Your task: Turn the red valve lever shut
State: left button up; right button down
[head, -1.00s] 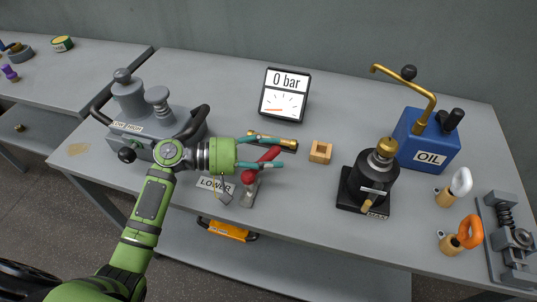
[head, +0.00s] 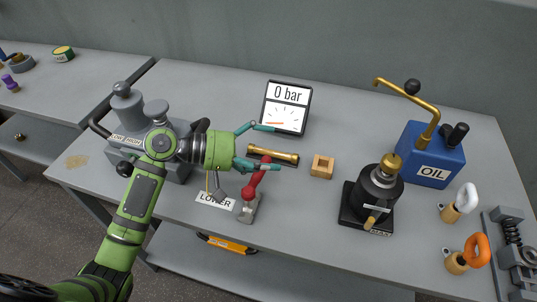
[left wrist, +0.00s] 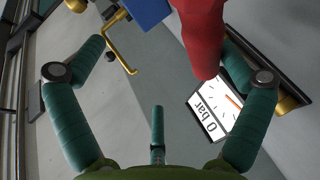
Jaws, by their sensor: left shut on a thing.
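The red valve lever (head: 256,184) rises from its small grey valve body (head: 249,210) beside the LOWER label (head: 214,200), tilted slightly right in the head view. My left gripper (head: 277,148) reaches in from the left at the lever's upper end. In the left wrist view the lever (left wrist: 203,35) fills the upper middle, near the right finger, and hides that fingertip. The gauge (head: 286,107) reads 0 bar. My right gripper is out of view.
A grey pump unit (head: 176,165) stands behind my left wrist. A brass cylinder (head: 272,154) and wooden block (head: 322,167) lie just beyond the lever. A black jack (head: 378,188) and blue OIL can (head: 432,153) stand to the right. Bare tabletop lies between lever and jack.

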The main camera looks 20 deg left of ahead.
pick_arm(q)
notch_tip(320, 180, up, 7)
jog(key=m+h, duration=0.1)
jog(key=shift+s+d+t+h, duration=0.15)
jog(key=shift+d+t+h, duration=0.15)
jog(key=shift+d+h, duration=0.1)
jog(key=shift+n+y, duration=0.4)
jog(key=shift+y, duration=0.5)
jog(key=f, duration=0.5)
jog(key=shift+a+f, duration=0.3)
jog(key=shift+a, duration=0.1)
jog(key=shift+c, duration=0.6)
jog(key=shift+s+a, duration=0.1)
jog(key=shift+a, duration=0.05)
jog(key=shift+c, duration=0.5)
jog(key=shift+s+a, duration=0.1)
jog(key=shift+a, duration=0.3)
jog(key=shift+c, duration=0.6)
jog(key=shift+s+a+r+p, duration=0.1)
jog(key=shift+s+a+p, duration=0.2)
jog(key=shift+s+a, duration=0.2)
jog(key=s+a, duration=0.4)
jog(key=shift+s+r+p, duration=0.15)
jog(key=shift+p, duration=0.2)
